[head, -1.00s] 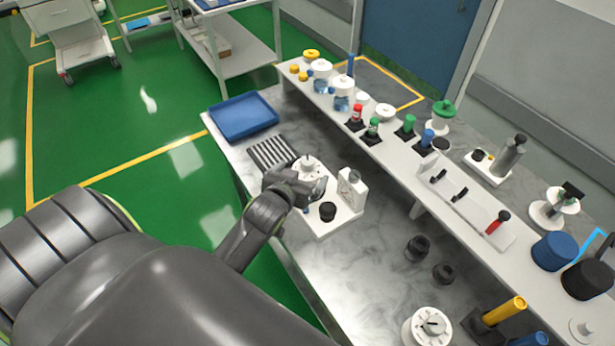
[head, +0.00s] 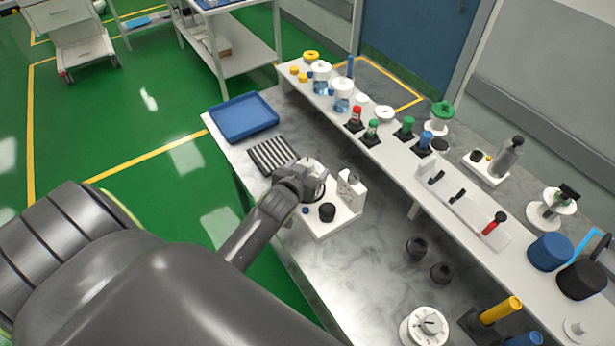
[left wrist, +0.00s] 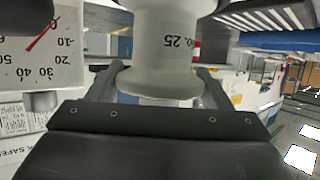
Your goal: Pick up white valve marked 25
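The white valve (left wrist: 172,44), marked "No. 25" in print that appears upside down, fills the top middle of the left wrist view. It has a narrower neck and a wide rounded flange. In the head view its white top (head: 314,170) shows partly behind my left gripper (head: 300,180), on a white block with a gauge. In the left wrist view my left gripper (left wrist: 160,85) has one finger on each side of the valve. The fingers are spread apart; whether they touch it is hard to tell. My right gripper is not in view.
A white gauge (left wrist: 40,55) stands close to the left finger. A black knob (head: 327,212) is on the same white base (head: 345,218). A ribbed grey rack (head: 272,155) and a blue tray (head: 243,117) lie behind. A raised shelf (head: 400,152) with several fittings runs along the right.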

